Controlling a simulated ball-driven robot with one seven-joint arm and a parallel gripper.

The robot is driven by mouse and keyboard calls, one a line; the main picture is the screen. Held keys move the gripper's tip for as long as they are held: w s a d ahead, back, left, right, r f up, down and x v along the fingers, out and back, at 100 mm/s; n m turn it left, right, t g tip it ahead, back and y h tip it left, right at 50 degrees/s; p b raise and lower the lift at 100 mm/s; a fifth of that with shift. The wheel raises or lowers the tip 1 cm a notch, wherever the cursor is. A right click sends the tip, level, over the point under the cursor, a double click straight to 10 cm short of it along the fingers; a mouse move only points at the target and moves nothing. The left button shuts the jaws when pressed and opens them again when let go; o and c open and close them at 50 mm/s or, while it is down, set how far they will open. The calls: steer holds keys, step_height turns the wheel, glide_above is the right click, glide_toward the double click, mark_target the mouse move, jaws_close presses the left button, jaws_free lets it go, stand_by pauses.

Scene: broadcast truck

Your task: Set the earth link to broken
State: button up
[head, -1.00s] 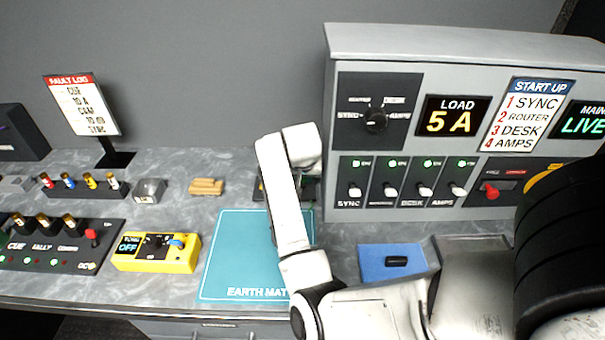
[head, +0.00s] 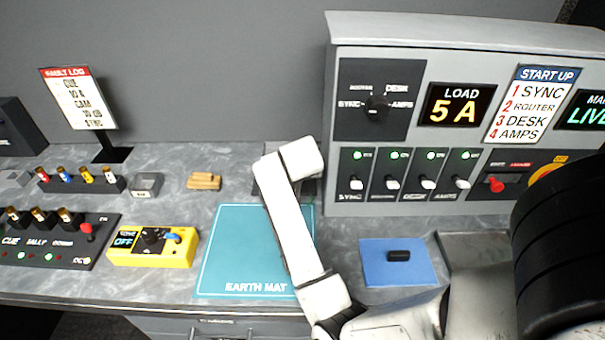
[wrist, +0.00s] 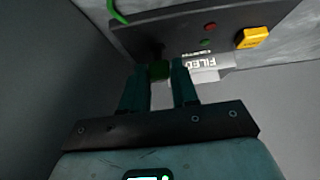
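In the wrist view, a dark panel (wrist: 215,27) with a green wire (wrist: 117,12), a red light, a green light and a yellow button (wrist: 252,37) spans the top. I cannot tell for sure that this block is the earth link. In the head view, my arm hides my gripper and most of a dark unit behind the earth mat (head: 225,240).
A yellow tester (head: 150,250) reading OFF stands left of the mat. A blue pad (head: 385,275) with a black piece lies right. The big grey rack (head: 435,55) with switches rises behind. Tan blocks (head: 204,181) and a grey box (head: 146,185) lie back left.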

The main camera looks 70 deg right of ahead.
steer(key=o, duration=0.4)
steer(key=shift+a, duration=0.1)
steer(key=v, duration=1)
steer(key=shift+s+a+r, duration=0.1)
steer(key=shift+a+r, duration=0.05)
steer(key=shift+r, duration=0.15)
steer(key=shift+a+f, duration=0.1)
